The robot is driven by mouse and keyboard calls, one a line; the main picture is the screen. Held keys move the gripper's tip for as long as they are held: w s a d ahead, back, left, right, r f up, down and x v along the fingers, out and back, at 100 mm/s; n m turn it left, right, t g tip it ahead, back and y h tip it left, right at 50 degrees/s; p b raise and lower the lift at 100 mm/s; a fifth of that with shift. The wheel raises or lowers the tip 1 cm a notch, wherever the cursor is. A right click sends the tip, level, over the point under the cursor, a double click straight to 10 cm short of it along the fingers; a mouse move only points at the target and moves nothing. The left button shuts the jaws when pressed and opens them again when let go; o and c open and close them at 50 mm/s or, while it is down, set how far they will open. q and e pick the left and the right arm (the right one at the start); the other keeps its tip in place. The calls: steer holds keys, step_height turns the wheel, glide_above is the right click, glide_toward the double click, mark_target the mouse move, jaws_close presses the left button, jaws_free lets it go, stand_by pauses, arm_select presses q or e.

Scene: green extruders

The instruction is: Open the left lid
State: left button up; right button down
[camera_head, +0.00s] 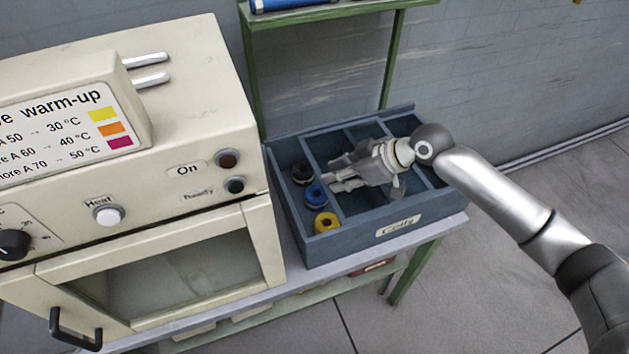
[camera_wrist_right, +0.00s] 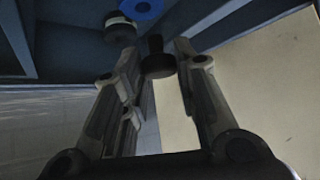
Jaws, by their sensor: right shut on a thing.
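No part in view can be told for sure as the left lid. A cream warm-up machine (camera_head: 215,75) fills the left of the head view, with a windowed front door (camera_head: 180,277) that looks shut and a black handle (camera_head: 75,330) at its lower left. My right gripper (camera_head: 335,172) is over the blue-grey coil box (camera_head: 335,245), pointing left toward the coils. In the wrist view, its fingers (camera_wrist_right: 160,66) are on either side of a small dark round piece (camera_wrist_right: 157,63) and are shut on it. Its full shape is unclear. My left gripper is not in view.
A black coil (camera_head: 302,173), a blue coil (camera_head: 315,194) and a yellow coil (camera_head: 326,222) stand in the box's left compartment. The box sits on a green-framed table (camera_head: 420,238) beside the machine. A green shelf (camera_head: 320,14) is above and behind. Grey floor is free at right.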

steer(key=d, duration=0.2)
steer(key=w+d, duration=0.1)
steer(key=d, duration=0.2)
steer(key=w+d+b, duration=0.1)
steer(key=d, duration=0.1)
steer(key=shift+w+d, duration=0.15)
steer(key=shift+w, duration=0.05)
steer(key=c, duration=1.2)
jaws_free()
steer(key=v, duration=1.2)
